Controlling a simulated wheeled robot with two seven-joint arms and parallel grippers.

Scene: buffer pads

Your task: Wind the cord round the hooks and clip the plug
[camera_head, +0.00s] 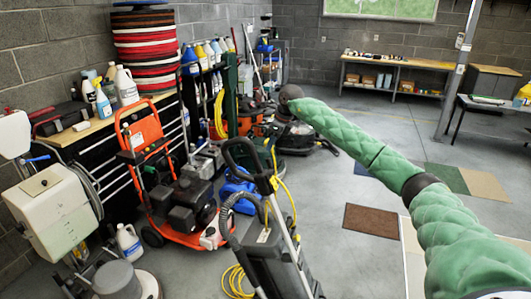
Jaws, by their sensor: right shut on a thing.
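A yellow cord (292,203) runs along the handle of a dark upright floor machine (275,262) in the front middle. More yellow cord lies in a loose coil (237,282) on the floor at its foot. My right arm, in a green quilted sleeve, reaches in from the right. My right gripper (283,108) is at its far end, small and dark against the machines behind, above and beyond the black handle loop (243,153). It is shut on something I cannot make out. I cannot tell the hooks or the plug apart. My left gripper is out of view.
Another yellow cord (219,115) hangs on a green machine behind. An orange pressure washer (185,210) and a bench with bottles (103,122) crowd the left. Carpet samples (372,220) lie on the floor. Open concrete floor (345,120) extends toward the back.

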